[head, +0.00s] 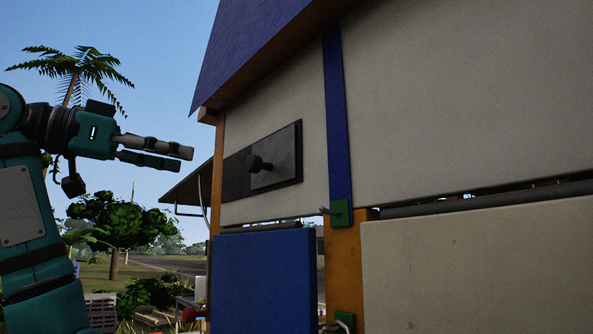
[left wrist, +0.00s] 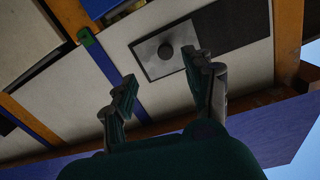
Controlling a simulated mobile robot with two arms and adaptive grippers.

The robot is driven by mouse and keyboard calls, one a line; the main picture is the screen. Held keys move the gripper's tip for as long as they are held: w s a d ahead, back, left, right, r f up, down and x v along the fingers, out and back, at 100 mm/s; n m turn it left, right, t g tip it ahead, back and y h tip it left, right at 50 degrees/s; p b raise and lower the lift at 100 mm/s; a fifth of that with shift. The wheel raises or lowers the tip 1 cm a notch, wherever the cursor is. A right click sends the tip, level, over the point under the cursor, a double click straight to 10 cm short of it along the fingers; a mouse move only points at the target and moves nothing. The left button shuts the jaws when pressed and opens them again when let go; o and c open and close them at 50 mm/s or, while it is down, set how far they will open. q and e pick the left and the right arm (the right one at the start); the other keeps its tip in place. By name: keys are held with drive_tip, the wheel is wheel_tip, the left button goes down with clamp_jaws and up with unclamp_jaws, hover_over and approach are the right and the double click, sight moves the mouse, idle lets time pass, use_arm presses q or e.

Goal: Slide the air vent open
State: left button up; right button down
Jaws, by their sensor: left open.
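The air vent (head: 287,152) is a dark grey rectangular plate set in the truck's pale side wall, with a round black knob (head: 258,163) standing out from it. A darker strip (head: 235,180) lies on the plate's left. In the left wrist view the vent plate (left wrist: 150,65), knob (left wrist: 166,51) and dark strip (left wrist: 232,29) appear turned around. My left gripper (head: 186,158) is open and empty, left of the vent and apart from the knob. Its spread fingers (left wrist: 161,72) also show in the left wrist view. My right gripper is out of view.
A blue post (head: 338,115) and an orange post (head: 345,265) stand right of the vent. A blue panel (head: 264,280) is below it, and a blue roof edge (head: 245,45) overhangs above. Open air lies between my left gripper and the wall.

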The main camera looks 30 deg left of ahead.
use_arm(q)
drive_tip(key=s+a+r, duration=0.1)
drive_tip(key=s, duration=0.1)
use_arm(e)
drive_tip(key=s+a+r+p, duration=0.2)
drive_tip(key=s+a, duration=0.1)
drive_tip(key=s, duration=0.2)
use_arm(q)
drive_tip(key=p, duration=0.1)
approach(249, 163)
drive_tip(key=x, duration=0.3)
drive_tip(key=p+x, duration=0.2)
drive_tip(key=x, duration=0.2)
drive_tip(key=shift+w+d+r, duration=0.15)
drive_tip(key=shift+w+d, duration=0.05)
drive_tip(key=shift+w, duration=0.15)
drive_tip(key=shift+p+x, duration=0.5)
drive_tip(key=shift+x, duration=0.6)
drive_tip(key=shift+w+d, duration=0.2)
drive_tip(key=shift+w, duration=0.25)
drive_tip(key=shift+a, duration=0.1)
drive_tip(key=c, duration=1.1)
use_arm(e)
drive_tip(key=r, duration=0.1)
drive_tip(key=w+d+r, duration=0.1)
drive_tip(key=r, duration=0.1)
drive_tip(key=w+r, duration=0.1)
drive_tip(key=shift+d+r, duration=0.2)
